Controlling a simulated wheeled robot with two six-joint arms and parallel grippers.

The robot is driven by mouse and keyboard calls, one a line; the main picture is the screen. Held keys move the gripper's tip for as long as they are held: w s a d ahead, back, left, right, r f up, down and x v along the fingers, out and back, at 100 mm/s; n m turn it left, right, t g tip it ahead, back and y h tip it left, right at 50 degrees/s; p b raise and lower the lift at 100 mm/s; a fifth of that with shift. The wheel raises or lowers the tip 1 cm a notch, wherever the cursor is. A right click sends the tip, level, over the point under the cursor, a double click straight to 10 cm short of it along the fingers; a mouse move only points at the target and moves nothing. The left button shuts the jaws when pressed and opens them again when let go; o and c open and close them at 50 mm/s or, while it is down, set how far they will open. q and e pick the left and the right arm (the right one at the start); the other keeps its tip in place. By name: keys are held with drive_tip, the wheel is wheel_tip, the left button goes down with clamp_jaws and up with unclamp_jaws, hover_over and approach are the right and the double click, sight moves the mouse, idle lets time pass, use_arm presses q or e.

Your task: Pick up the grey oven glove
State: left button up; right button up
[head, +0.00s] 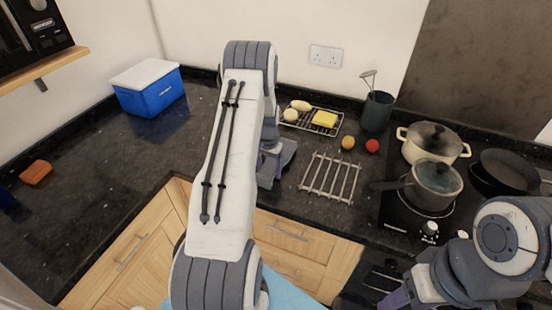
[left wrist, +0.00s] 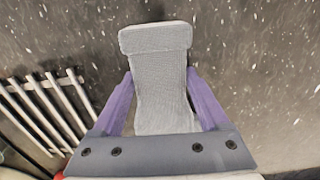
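The grey oven glove (left wrist: 160,90) lies on the dark speckled worktop in the left wrist view, its folded cuff at the top of the picture. My left gripper (left wrist: 160,72) is open, with one purple finger on each side of the glove's narrow part. The fingertips look very close to its edges; I cannot tell whether they touch. The glove's lower end is hidden behind the gripper body. In the head view my left gripper (head: 272,170) is mostly behind my own arm, and I cannot make out the glove. My right gripper (head: 398,298) shows only partly at the bottom right.
A metal trivet (head: 330,178) lies right of the left gripper. Behind are a wire rack (head: 300,124) with food, and a utensil pot (head: 377,110). Pans (head: 433,185) stand on the hob at right. A blue cool box (head: 150,95) is at left; worktop between is clear.

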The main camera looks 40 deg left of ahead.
use_arm(q)
drive_tip(key=c, duration=0.9)
drive_tip(key=shift+c, duration=0.2)
drive_tip(key=shift+r+b, duration=0.55)
drive_tip(key=shift+r, duration=0.3)
drive_tip(key=r, duration=0.1)
drive_tip(key=r+b, duration=0.1)
drive_tip(key=shift+d+r, duration=0.3)
drive_tip(key=d+r+b, duration=0.3)
drive_tip(key=d+r, duration=0.3)
drive_tip(key=d, duration=0.5)
drive_tip(key=shift+r+b, duration=0.4)
